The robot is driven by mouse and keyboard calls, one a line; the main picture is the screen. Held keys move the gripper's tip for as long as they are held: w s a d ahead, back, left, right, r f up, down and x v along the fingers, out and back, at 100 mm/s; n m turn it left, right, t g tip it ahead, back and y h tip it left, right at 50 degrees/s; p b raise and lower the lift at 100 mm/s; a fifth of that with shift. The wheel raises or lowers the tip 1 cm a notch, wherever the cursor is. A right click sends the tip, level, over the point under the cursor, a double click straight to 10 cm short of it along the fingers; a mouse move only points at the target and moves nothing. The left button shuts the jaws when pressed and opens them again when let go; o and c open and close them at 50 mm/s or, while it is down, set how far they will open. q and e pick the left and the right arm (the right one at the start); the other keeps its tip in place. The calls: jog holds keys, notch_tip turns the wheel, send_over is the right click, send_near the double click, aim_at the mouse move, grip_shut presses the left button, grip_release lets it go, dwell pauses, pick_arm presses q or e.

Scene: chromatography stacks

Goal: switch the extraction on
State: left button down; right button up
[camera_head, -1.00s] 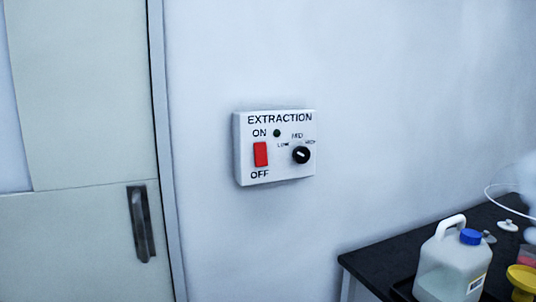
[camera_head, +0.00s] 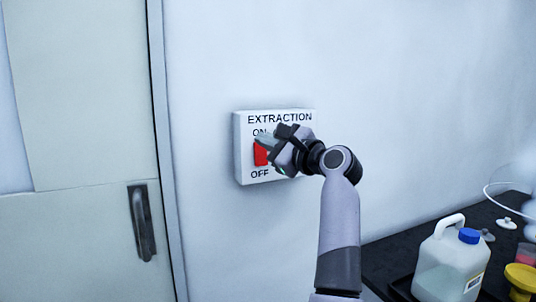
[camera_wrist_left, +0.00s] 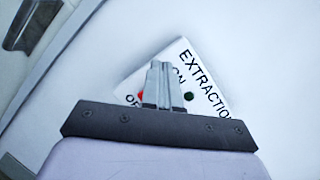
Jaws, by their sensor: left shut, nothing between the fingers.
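The white extraction switch box (camera_head: 243,165) is fixed to the wall, with its ON and OFF labels showing. Its red rocker switch (camera_head: 260,155) is partly covered by my left gripper (camera_head: 264,141), which is shut and empty. The fingertips are at the upper part of the switch; I cannot tell if they touch it. The dial is hidden behind my gripper. In the left wrist view the shut fingers (camera_wrist_left: 160,80) point at the box, a sliver of the red switch (camera_wrist_left: 141,96) shows beside them, and the indicator lamp (camera_wrist_left: 189,97) looks dark green. My right gripper is out of view.
A door with a dark handle (camera_head: 141,222) is left of the box. At the lower right a black bench (camera_head: 400,247) carries a jug with a blue cap (camera_head: 450,265) and a yellow funnel (camera_head: 521,277). The wall around the box is bare.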

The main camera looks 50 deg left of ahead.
pick_arm(q)
jog(key=w+d+n+t+h, duration=0.1)
jog(key=n+h, duration=0.1)
jog(key=h, duration=0.1)
jog(key=w+d+r+n+t+h, duration=0.1)
jog(key=d+n+h, duration=0.1)
jog(key=h, duration=0.1)
jog(key=w+d+n+t+h, duration=0.1)
jog(key=n+t+h, duration=0.1)
jog(key=h, duration=0.1)
jog(key=shift+d+r, duration=0.15)
jog(key=shift+r, duration=0.05)
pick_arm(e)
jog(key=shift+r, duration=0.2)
